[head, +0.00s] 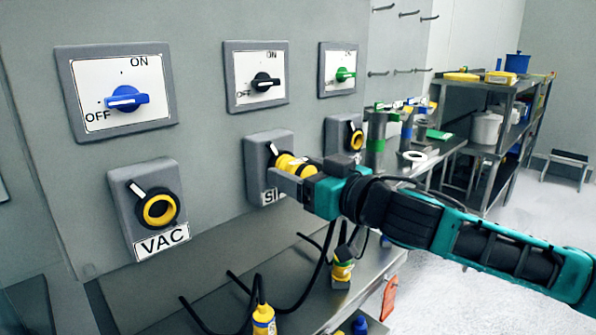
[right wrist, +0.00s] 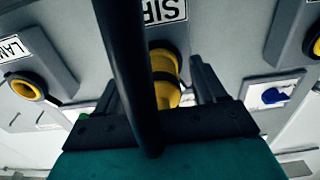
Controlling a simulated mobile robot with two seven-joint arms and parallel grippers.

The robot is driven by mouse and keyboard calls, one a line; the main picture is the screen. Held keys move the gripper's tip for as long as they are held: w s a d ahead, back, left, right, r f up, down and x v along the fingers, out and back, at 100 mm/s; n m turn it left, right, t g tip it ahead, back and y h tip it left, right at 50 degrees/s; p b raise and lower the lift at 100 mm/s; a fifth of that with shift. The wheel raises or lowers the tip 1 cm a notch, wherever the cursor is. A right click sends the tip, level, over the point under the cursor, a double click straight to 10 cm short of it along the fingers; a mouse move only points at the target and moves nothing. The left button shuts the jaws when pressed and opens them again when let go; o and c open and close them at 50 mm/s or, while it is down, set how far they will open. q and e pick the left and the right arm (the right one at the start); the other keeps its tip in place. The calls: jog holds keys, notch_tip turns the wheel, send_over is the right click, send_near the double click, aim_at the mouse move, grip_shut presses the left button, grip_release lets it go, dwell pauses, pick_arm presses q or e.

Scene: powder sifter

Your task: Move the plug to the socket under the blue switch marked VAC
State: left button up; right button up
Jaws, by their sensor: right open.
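The yellow plug (head: 288,163) sits in the middle grey socket (head: 256,170), whose label is partly hidden and starts with "SI". My right gripper (head: 292,174) is at the plug, its fingers open on either side of it. In the right wrist view the plug (right wrist: 165,77) shows between the two fingers (right wrist: 160,85). The VAC socket (head: 123,212) is at the left, empty, with its yellow ring (head: 160,209) and lid showing. The blue switch (head: 126,98) is above it, its handle lying horizontal. My left gripper is out of view.
Black (head: 264,85) and green (head: 345,75) switches are on the wall panel right of the blue one. Another socket (head: 353,136) is behind my right gripper. A dark bar (right wrist: 127,60) crosses the right wrist view.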

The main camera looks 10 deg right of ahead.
jog(key=shift+p, duration=0.45)
dwell(0.6)
grip_shut()
dwell(0.7)
jog(key=shift+s, duration=0.1)
jog(key=shift+v, duration=2.95)
